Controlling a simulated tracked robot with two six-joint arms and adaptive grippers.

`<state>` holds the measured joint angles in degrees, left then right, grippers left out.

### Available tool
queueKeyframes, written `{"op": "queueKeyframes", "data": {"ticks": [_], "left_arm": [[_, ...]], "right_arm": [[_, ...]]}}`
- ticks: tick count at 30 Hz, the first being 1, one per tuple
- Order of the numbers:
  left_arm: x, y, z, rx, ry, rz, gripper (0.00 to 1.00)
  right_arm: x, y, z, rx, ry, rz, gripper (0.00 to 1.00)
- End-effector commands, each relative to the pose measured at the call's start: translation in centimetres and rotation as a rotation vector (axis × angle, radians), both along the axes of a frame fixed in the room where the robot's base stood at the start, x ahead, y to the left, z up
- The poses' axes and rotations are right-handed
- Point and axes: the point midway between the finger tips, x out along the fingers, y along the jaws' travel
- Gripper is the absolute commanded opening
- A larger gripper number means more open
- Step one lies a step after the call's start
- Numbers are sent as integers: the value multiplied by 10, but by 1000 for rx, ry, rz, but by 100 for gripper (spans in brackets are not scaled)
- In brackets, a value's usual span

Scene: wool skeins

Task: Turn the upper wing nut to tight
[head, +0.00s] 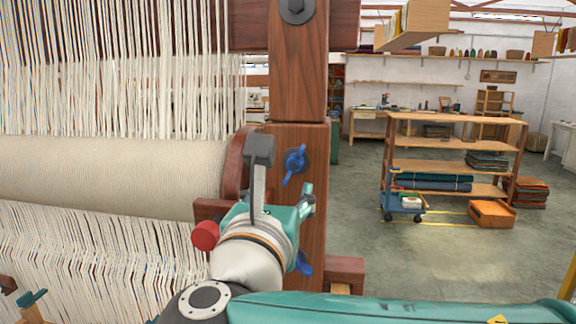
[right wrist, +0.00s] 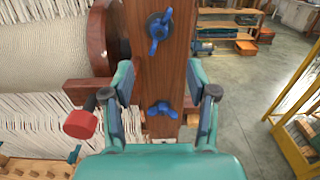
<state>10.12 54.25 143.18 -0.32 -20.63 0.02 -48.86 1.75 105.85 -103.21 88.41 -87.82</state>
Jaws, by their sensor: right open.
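The upper wing nut (head: 295,163) is blue and sits on a dark round washer on the loom's wooden post (head: 297,75). In the right wrist view the upper wing nut (right wrist: 159,29) has its wings close to upright, leaning a little right at the top. A second blue wing nut (right wrist: 162,109) lies below it with its wings level; it is partly hidden in the head view (head: 304,264). My right gripper (head: 302,203) is open in front of the post. Its fingers (right wrist: 162,75) stand apart on either side of the post, below the upper nut, touching neither nut. My left gripper is not in view.
A red knob (head: 205,235) sticks out left of my right gripper. The cloth roll (head: 110,175) and white warp threads fill the left. A wooden shelf rack (head: 450,165) stands farther back right, with an orange crate (head: 492,213) beside it. Floor between is open.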

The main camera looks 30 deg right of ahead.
Motion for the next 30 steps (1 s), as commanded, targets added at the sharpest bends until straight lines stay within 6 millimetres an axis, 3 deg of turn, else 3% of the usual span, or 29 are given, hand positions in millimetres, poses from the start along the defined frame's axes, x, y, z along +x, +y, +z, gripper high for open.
{"op": "queueKeyframes", "data": {"ticks": [9, 15, 30], "left_arm": [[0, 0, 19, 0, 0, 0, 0], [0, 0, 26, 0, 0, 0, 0], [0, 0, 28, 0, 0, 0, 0]], "right_arm": [[57, -43, 1, -1, 4, -3, 58], [82, -60, 1, 0, 4, 1, 58], [94, -68, -1, 1, 1, 6, 58]]}}
